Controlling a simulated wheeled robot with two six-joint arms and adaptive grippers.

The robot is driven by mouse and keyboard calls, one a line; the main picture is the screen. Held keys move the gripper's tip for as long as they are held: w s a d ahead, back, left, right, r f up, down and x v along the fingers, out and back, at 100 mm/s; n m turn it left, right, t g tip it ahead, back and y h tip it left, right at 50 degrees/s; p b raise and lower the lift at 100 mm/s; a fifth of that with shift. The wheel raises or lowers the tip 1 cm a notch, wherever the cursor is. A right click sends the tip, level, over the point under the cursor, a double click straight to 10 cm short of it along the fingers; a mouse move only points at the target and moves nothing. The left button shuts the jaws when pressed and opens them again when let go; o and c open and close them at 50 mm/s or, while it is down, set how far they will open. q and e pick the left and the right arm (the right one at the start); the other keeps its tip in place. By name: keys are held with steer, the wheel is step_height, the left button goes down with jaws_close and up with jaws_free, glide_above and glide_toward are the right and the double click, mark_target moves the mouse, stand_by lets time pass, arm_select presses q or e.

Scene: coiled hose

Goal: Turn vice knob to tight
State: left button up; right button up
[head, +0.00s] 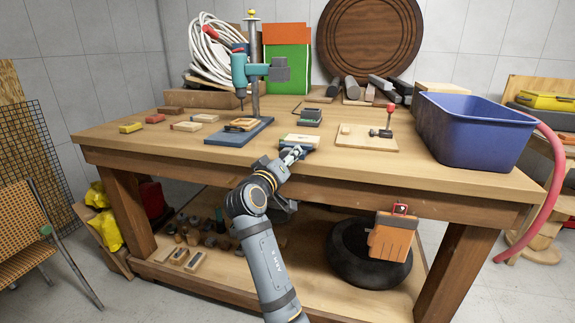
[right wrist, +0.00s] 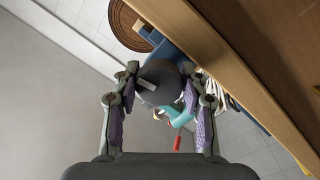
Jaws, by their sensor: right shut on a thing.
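The vice (head: 302,138) sits at the front edge of the workbench, with a pale block or jaw on top and a dark blue body. Its knob (right wrist: 160,82) is dark and rounded in the right wrist view. My right gripper (head: 290,157) reaches the vice from the front in the head view. In the right wrist view my right gripper (right wrist: 159,72) has its fingers on both sides of the knob, shut on it. The blue vice body (right wrist: 168,46) shows just beyond. The arm hides the knob in the head view. My left gripper is out of view.
A teal drill press (head: 238,70) stands behind the vice to the left. A red-handled clamp on a board (head: 365,140) and a blue bin (head: 470,140) are to the right. An orange box (head: 392,237) and a dark round object (head: 350,262) are below the bench top.

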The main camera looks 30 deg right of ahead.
steer(key=shift+f+m+b, duration=0.15)
steer(key=shift+m+b, duration=0.3)
steer(key=shift+m, duration=0.45)
steer(key=shift+m+b, duration=0.3)
steer(key=shift+m, duration=0.2)
steer(key=m+b, duration=0.2)
steer(key=m, duration=0.3)
steer(key=shift+y, duration=0.4)
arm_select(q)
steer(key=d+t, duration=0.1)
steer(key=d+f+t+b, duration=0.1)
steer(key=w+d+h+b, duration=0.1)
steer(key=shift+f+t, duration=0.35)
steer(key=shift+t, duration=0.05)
arm_select(e)
steer(key=m, duration=0.5)
steer(key=shift+y, duration=0.3)
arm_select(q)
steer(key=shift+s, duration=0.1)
arm_select(e)
steer(key=shift+m, duration=0.3)
steer(key=o, duration=1.1)
steer(key=shift+o, duration=0.2)
